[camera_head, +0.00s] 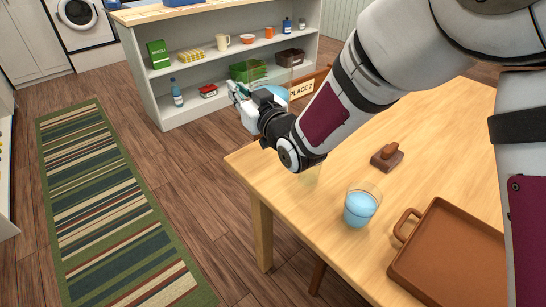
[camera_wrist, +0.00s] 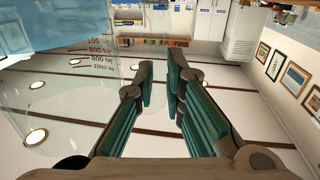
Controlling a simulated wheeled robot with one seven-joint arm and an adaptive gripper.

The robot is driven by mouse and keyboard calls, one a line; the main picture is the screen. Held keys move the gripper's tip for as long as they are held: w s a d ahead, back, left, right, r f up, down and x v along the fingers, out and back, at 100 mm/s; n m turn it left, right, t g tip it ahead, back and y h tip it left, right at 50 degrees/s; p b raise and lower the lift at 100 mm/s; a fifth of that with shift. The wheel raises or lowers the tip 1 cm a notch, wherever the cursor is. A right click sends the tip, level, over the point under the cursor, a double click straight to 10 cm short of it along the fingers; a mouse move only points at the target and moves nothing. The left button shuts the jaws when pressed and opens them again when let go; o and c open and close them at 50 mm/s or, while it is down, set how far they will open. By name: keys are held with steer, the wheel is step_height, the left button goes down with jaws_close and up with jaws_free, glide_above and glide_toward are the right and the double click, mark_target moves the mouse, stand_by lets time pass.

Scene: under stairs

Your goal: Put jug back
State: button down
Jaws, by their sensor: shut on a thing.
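The clear jug (camera_wrist: 80,75) fills the upper left of the wrist view, with red volume marks and pale blue liquid. In the head view the jug (camera_head: 280,91) is partly hidden by my arm, beyond the table's far left edge, in front of the shelf unit. My gripper (camera_head: 240,94) is shut on the jug; in the wrist view its teal-padded fingers (camera_wrist: 174,82) are close together beside the jug. The exact grip point is not clear. A sign reading PLACE 2 (camera_head: 302,89) shows just behind the jug.
The wooden table (camera_head: 330,255) holds a glass of blue liquid (camera_head: 360,208), a brown block with a knob (camera_head: 387,157) and a brown tray (camera_head: 455,260). A faint clear object (camera_head: 310,176) stands partly behind my arm. The white shelf unit (camera_head: 190,91) holds several items.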

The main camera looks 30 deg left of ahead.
steer(key=shift+w+a+f+b, duration=0.1)
steer(key=shift+w+f+b, duration=0.15)
steer(key=shift+f+b, duration=0.4)
steer(key=shift+w+f+b, duration=0.2)
steer(key=shift+f+b, duration=0.3)
steer(key=shift+f, duration=0.2)
step_height(320, 180, down, 10)
steer(key=b, duration=0.1)
steer(key=shift+b, duration=0.35)
steer(key=shift+f, duration=0.1)
steer(key=c, duration=2)
jaws_free()
steer(key=shift+f, duration=0.25)
steer(key=o, duration=0.3)
steer(key=shift+o, duration=0.2)
steer(key=shift+r, duration=0.1)
steer(key=v, duration=1.2)
steer(key=shift+p, duration=0.3)
